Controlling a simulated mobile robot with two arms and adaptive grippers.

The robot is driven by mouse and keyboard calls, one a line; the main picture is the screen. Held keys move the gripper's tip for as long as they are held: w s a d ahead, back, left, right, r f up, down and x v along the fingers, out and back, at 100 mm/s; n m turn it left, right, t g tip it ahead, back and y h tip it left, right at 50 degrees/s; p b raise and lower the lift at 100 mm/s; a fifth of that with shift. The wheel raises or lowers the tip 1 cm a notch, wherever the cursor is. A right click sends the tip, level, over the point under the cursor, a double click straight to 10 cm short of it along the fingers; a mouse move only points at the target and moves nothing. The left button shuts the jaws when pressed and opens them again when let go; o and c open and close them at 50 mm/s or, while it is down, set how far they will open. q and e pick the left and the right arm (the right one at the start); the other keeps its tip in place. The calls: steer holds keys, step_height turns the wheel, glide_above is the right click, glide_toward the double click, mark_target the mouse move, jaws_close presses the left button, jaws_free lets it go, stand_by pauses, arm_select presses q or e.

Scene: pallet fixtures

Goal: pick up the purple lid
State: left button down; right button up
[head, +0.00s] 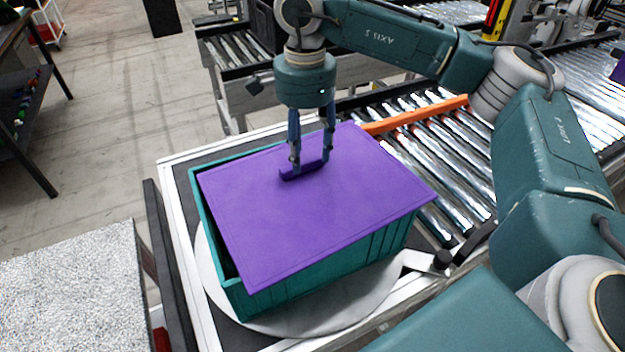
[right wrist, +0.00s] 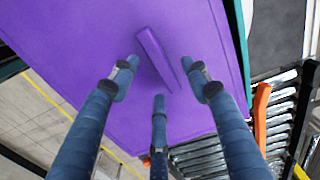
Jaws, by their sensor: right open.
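The purple lid (head: 320,220) lies on top of a teal crate (head: 330,262), a little skewed, so a strip of the crate's left rim shows beside it. A raised bar handle (head: 290,175) stands in the middle of the lid. My right gripper (head: 309,166) points down over the handle with its blue fingers spread. In the right wrist view the open fingers (right wrist: 165,90) stand around the handle (right wrist: 152,50) of the lid (right wrist: 75,45). I cannot tell whether any finger touches it. My left gripper is not in view.
The crate stands on a round pale plate (head: 345,315) on a framed stand. A roller conveyor (head: 450,190) with an orange bar (head: 415,115) lies just to the right. A speckled surface (head: 75,290) is at the lower left. Open floor lies at the upper left.

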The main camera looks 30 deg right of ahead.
steer(key=shift+f, duration=1.1)
jaws_close()
steer(key=shift+r, duration=0.2)
